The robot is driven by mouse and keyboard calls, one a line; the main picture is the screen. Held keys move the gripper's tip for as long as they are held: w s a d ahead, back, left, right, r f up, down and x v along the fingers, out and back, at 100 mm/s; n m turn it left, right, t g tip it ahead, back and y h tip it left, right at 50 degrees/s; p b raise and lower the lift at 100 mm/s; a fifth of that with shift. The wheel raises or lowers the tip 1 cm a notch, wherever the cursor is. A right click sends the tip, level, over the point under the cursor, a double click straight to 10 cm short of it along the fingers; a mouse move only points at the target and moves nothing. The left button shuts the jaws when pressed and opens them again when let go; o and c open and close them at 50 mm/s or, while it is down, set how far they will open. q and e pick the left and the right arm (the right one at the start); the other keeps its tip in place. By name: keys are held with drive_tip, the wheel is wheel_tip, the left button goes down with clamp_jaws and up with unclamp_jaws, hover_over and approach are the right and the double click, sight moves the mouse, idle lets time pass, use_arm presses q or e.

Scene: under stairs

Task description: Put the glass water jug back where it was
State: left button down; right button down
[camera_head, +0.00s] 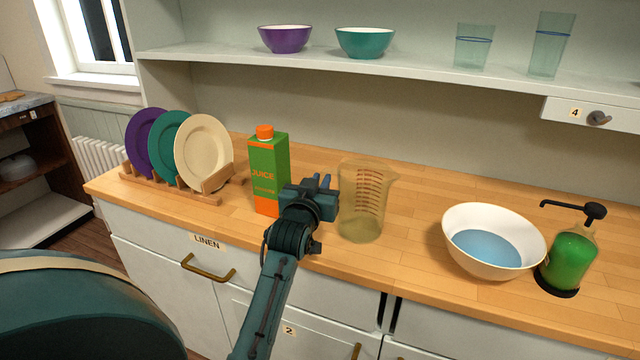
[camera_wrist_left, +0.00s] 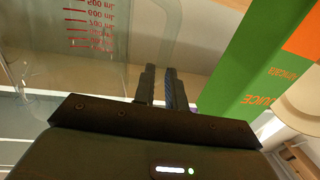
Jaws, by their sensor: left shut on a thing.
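The clear glass water jug (camera_head: 366,205) with red measuring marks is upright at the middle of the wooden counter; I cannot tell whether its base touches the wood. It also shows in the left wrist view (camera_wrist_left: 95,55), with its handle (camera_wrist_left: 188,40) towards my gripper. My left gripper (camera_head: 320,183) is at the jug's left side, between it and the juice carton. Its fingers (camera_wrist_left: 160,85) are nearly together on the jug's handle. Exactly where they grip is partly hidden. My right gripper is not in view.
A green juice carton (camera_head: 268,175) stands close left of my gripper. A plate rack (camera_head: 175,188) is farther left. A white bowl of blue liquid (camera_head: 480,265) and a green soap dispenser (camera_head: 570,258) stand right. Above, a shelf (camera_head: 400,70) holds bowls and glasses.

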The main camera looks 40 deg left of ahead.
use_arm(q)
drive_tip(key=c, duration=1.9)
unclamp_jaws()
drive_tip(key=shift+f, duration=0.15)
drive_tip(key=o, duration=0.5)
drive_tip(key=shift+c, duration=0.2)
